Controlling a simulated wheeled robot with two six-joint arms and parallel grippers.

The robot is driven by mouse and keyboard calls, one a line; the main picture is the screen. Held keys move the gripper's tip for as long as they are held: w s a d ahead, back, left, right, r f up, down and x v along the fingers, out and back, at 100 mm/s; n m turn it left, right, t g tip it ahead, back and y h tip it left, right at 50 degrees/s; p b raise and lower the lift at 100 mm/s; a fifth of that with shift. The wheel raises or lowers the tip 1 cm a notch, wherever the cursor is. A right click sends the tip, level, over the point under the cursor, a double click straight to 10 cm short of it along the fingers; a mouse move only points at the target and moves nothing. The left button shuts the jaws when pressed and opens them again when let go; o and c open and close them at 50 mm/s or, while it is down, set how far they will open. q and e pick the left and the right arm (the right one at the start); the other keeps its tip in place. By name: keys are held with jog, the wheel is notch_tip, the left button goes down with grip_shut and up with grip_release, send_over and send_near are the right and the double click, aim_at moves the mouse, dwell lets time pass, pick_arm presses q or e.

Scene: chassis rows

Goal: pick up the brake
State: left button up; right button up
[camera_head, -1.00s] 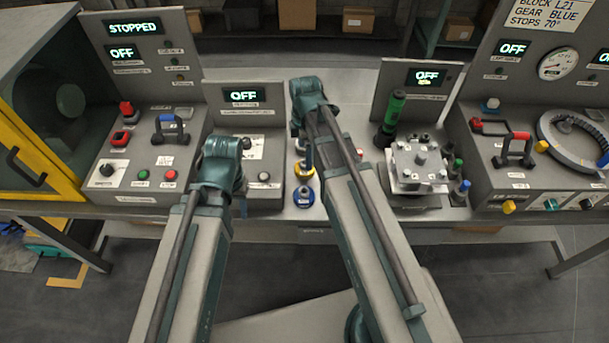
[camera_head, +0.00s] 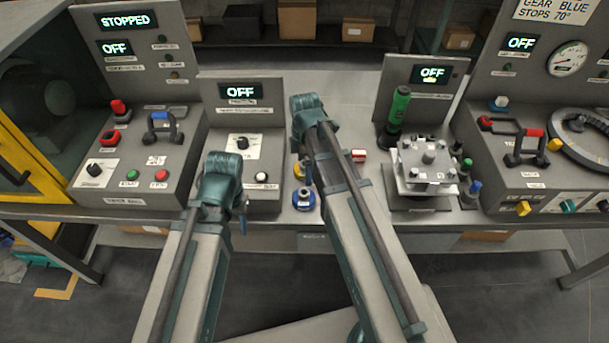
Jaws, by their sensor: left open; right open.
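No readable label marks the brake, so I cannot tell which part it is. Loose parts on the middle bench include a blue round part (camera_head: 303,201), a yellow part (camera_head: 299,170) mostly behind my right arm, and a small red-and-white part (camera_head: 358,156). A tall green-handled part (camera_head: 397,108) stands upright to their right. My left gripper (camera_head: 243,217) shows only as a small dark tip beside its arm, left of the blue part. My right gripper (camera_head: 307,172) is mostly hidden behind its arm, close above the yellow and blue parts. Both are open, with nothing seen held.
A left console (camera_head: 200,150) carries a blue-topped handle (camera_head: 163,128) and buttons. A metal fixture (camera_head: 427,165) stands right of centre. The right console has a red-topped handle (camera_head: 527,146) and a dial ring. The bench's front edge runs below my grippers.

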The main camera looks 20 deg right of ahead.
grip_shut()
dwell(0.5)
jog(key=shift+r, duration=0.15)
